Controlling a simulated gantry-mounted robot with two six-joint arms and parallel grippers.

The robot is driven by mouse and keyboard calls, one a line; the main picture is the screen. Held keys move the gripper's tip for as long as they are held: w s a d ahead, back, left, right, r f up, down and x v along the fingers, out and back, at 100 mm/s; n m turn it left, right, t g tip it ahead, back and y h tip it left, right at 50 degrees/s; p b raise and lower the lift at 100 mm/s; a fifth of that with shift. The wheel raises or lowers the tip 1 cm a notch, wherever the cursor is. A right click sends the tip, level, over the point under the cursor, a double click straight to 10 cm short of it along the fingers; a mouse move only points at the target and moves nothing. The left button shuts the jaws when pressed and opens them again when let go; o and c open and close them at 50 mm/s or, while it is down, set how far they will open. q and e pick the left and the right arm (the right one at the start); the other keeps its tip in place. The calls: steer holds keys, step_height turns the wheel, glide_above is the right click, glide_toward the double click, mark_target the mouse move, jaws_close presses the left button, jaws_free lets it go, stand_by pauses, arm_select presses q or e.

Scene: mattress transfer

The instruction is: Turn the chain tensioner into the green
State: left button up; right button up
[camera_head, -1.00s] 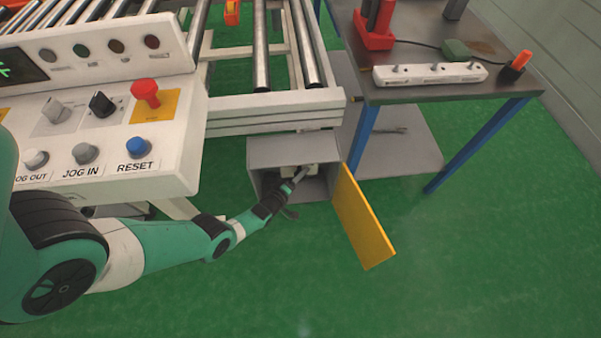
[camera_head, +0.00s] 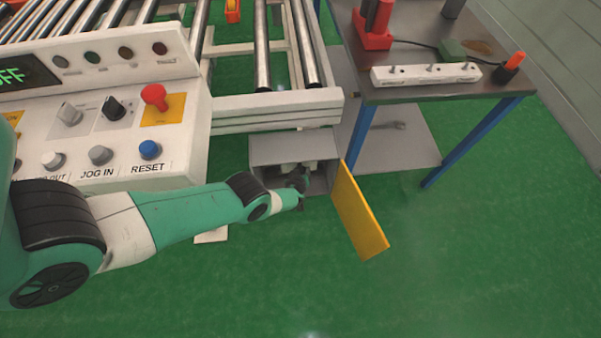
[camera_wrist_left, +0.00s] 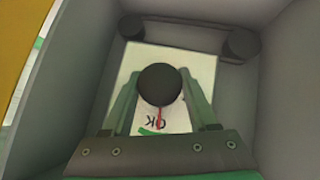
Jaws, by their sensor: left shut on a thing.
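The chain tensioner's dark round knob (camera_wrist_left: 159,84) is in the left wrist view, in front of a pale dial plate (camera_wrist_left: 205,70). The plate shows a red pointer line (camera_wrist_left: 160,117), the letters OK and a green arc (camera_wrist_left: 151,131) near the bottom. The pointer points down toward the OK mark, just right of the green arc's visible part. My left gripper (camera_wrist_left: 160,88) is inside the grey box (camera_head: 293,147) and shut on the knob, one finger on each side. In the head view the wrist hides most of the box's inside. My right gripper is not in view.
The box's yellow door (camera_head: 358,212) hangs open on the right. A control panel (camera_head: 185,130) stands left of the box, and a roller conveyor (camera_head: 262,60) lies above. A workbench (camera_head: 400,93) with a power strip (camera_head: 425,74) is at the right. Green floor is clear in front.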

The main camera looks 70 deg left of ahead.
arm_select(q)
steer(key=shift+g, duration=0.4)
steer(key=shift+m, duration=0.3)
steer(key=o, duration=1.4)
steer(key=shift+c, duration=0.2)
steer(key=shift+r, duration=0.1)
steer(key=p+v, duration=1.1)
steer(key=shift+d, duration=0.3)
